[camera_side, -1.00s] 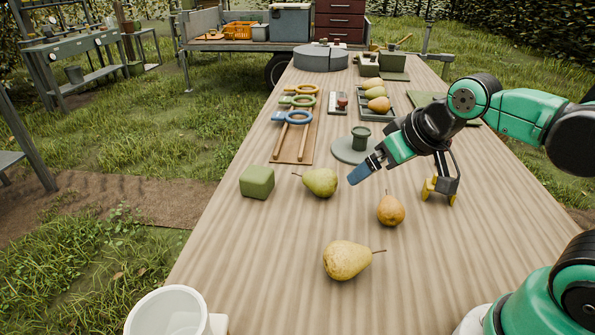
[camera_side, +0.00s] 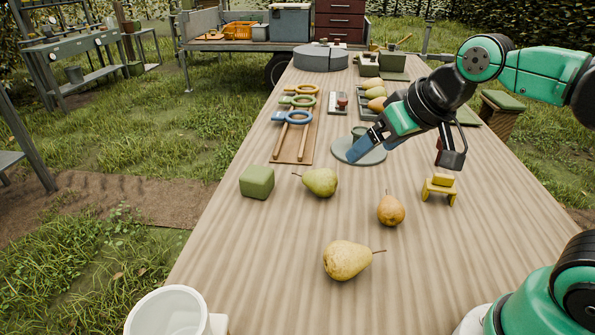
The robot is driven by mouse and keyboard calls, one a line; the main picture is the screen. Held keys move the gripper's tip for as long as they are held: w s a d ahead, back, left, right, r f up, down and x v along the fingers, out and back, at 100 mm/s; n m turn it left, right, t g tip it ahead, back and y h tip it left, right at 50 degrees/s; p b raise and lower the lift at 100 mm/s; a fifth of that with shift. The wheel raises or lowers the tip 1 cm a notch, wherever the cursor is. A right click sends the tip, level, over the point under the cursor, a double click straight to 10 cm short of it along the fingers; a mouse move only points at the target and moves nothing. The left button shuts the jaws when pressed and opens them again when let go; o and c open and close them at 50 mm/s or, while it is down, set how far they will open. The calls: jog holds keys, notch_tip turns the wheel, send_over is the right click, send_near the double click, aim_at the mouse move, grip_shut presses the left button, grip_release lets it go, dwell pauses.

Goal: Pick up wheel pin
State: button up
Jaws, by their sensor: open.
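I cannot tell for sure which thing is the wheel pin. A small dark green spool-shaped peg (camera_side: 358,132) stands on a flat grey-green disc (camera_side: 345,156) near the middle of the table and is partly hidden behind my gripper. My gripper (camera_side: 360,148) is open, with blue fingertips pointing down and left in front of the disc. Nothing shows held in it. A small yellow stand-like piece (camera_side: 439,188) sits on the table to the right, below a dark bracket on my wrist and apart from it.
Pears lie in front: a green one (camera_side: 320,182), a brown one (camera_side: 390,210) and a large yellow one (camera_side: 347,260). A green cube (camera_side: 257,181) and a wooden board with coloured rings (camera_side: 280,155) are at left. A white mug (camera_side: 168,312) stands at the near left.

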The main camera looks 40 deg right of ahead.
jog(key=w+d+m+t+h, duration=0.1)
jog(key=w+d+m, duration=0.2)
jog(key=d+m, duration=0.3)
jog(key=w+d+r+m+t, duration=0.1)
jog(key=w+d+m, duration=0.1)
jog(key=d+m, duration=0.45)
jog(key=w+d+m+t+h, duration=0.1)
jog(key=w+d+m, duration=0.25)
jog(key=m, duration=0.55)
jog(key=s+d+f+m+t+h, duration=0.1)
jog(key=s+d+m+h, duration=0.2)
jog(key=d+m, duration=0.7)
jog(key=s+d+f+m+h, duration=0.15)
jog(key=s+d+m, duration=0.25)
jog(key=d+m, duration=0.6)
jog(key=shift+n+t+h, duration=0.25)
jog(key=shift+n+t, duration=0.05)
jog(key=shift+n, duration=0.05)
jog(key=f, duration=0.7)
jog(key=w+f, duration=0.1)
jog(key=f, duration=0.3)
jog(key=shift+w+a, duration=0.1)
jog(key=shift+a, duration=0.2)
jog(key=shift+f, duration=0.3)
jog(key=shift+w+d+f, duration=0.15)
jog(key=shift+w, duration=0.1)
jog(key=shift+x, duration=2.45)
